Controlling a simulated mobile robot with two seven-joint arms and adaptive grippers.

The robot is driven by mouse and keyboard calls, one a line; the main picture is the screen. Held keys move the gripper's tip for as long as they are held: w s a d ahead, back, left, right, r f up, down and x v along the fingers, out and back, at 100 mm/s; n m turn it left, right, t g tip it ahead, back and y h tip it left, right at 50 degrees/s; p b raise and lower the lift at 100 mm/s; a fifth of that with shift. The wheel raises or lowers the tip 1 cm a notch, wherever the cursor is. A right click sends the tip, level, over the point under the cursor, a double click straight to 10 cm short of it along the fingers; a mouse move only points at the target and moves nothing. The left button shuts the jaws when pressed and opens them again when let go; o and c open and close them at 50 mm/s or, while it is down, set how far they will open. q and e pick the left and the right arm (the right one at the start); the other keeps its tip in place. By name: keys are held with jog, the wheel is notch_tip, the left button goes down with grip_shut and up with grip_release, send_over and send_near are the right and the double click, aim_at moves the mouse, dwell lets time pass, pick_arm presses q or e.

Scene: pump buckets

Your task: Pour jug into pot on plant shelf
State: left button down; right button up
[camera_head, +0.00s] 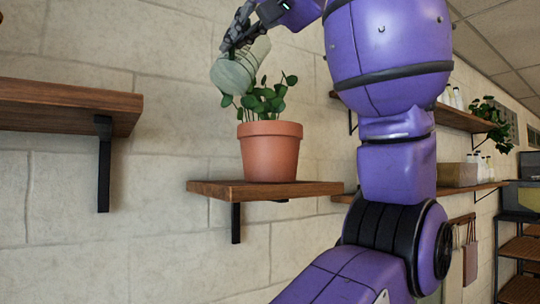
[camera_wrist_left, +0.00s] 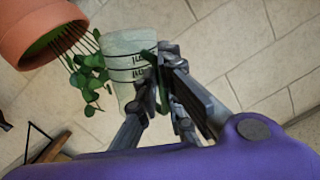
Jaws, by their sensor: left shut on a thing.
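A terracotta pot (camera_head: 271,155) with a leafy green plant (camera_head: 262,98) stands upright on a small wooden plant shelf (camera_head: 205,189). The pot (camera_wrist_left: 38,22) and plant (camera_wrist_left: 92,78) also show in the left wrist view. My left gripper (camera_head: 240,36) is shut on a pale green jug (camera_head: 235,72), held tilted above and slightly left of the pot, close to the leaves. In the left wrist view the jug (camera_wrist_left: 127,50) shows dark measuring marks, and the gripper (camera_wrist_left: 150,90) holds its handle side. I cannot see inside the jug or any liquid. My right gripper is out of view.
A longer wooden shelf (camera_head: 60,104) on a black bracket juts out at the left. Further shelves with bottles, a box (camera_head: 457,175) and a plant (camera_head: 490,118) line the wall at right. My purple arm blocks part of them.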

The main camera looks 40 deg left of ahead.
pick_arm(q)
jog(key=shift+r, duration=0.1)
jog(key=n+y, duration=0.1)
jog(key=n, duration=0.4)
jog(key=shift+n+t, duration=0.3)
jog(key=shift+t, duration=0.1)
